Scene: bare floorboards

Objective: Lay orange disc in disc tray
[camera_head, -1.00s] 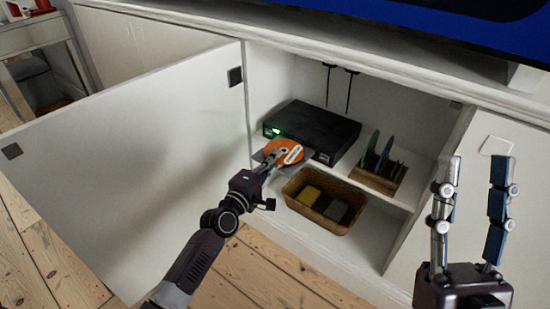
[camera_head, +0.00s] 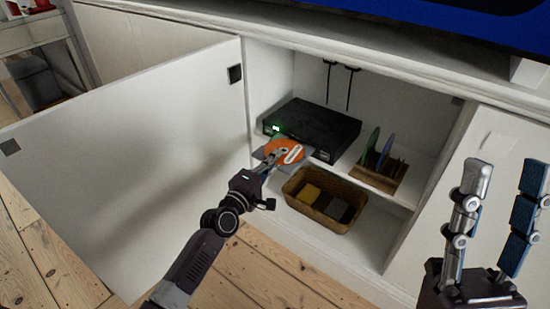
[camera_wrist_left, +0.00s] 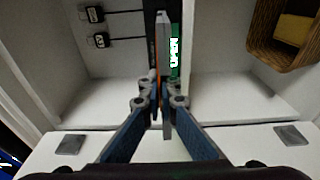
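The orange disc (camera_head: 281,147), with a pale band across it, lies flat at the grey disc tray (camera_head: 307,151) sticking out of the black player (camera_head: 322,126). My left gripper (camera_head: 274,161) is at the disc's near edge, its fingers closed in on it. In the left wrist view the disc (camera_wrist_left: 158,62) is a thin orange edge right beside the tray (camera_wrist_left: 165,30), seen edge-on; I cannot tell whether they touch. The gripper (camera_wrist_left: 165,88) there hides part of both. My right gripper (camera_head: 506,178) is open and empty at the right, outside the cabinet.
The player stands on a shelf in a white cabinet, its green display (camera_wrist_left: 174,52) lit. A wooden rack (camera_head: 378,180) with several upright discs stands right of it. A wicker basket (camera_head: 326,217) sits below. The cabinet door (camera_head: 130,170) is open at the left.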

